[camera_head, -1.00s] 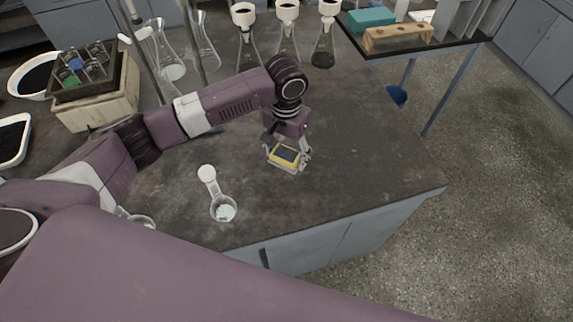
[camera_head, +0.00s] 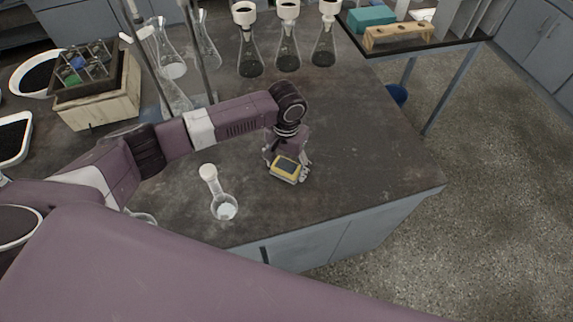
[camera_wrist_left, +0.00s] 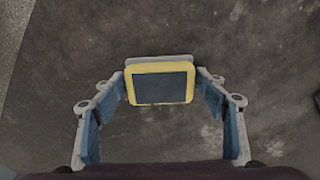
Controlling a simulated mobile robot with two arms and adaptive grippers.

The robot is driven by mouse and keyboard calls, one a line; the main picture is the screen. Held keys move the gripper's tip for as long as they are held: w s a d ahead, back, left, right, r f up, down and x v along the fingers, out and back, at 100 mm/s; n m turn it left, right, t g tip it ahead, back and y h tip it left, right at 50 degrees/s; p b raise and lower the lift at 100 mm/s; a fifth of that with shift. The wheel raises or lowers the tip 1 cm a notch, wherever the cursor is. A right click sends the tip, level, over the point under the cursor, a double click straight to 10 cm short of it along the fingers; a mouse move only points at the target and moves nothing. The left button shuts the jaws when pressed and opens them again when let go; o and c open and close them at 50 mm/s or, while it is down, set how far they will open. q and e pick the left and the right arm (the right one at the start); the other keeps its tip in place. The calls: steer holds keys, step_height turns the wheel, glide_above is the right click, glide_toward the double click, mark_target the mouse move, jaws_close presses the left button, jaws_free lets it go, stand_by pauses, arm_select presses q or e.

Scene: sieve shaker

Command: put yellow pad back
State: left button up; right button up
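The yellow pad (camera_head: 285,168), a yellow-framed block with a dark face, is over the front right part of the dark bench top (camera_head: 370,160). It also shows in the left wrist view (camera_wrist_left: 160,85), with a grey edge behind its far side. My left gripper (camera_head: 287,170) reaches it from above. In the left wrist view the gripper's blue-lined fingers (camera_wrist_left: 163,84) are at the pad's left and right sides and are shut on it. Whether the pad touches the bench cannot be told. My right gripper is not in view.
Several flasks with white funnels (camera_head: 288,50) stand at the back. A wooden box with bottles (camera_head: 100,95) is at the back left. The bench right of the pad is clear up to its edge.

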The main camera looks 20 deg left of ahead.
mark_target(287, 166)
arm_select(q)
steer(key=shift+o, duration=1)
steer(key=shift+r, duration=0.2)
step_height(287, 166, up, 12)
steer(key=b, duration=0.1)
steer(key=shift+f, duration=0.1)
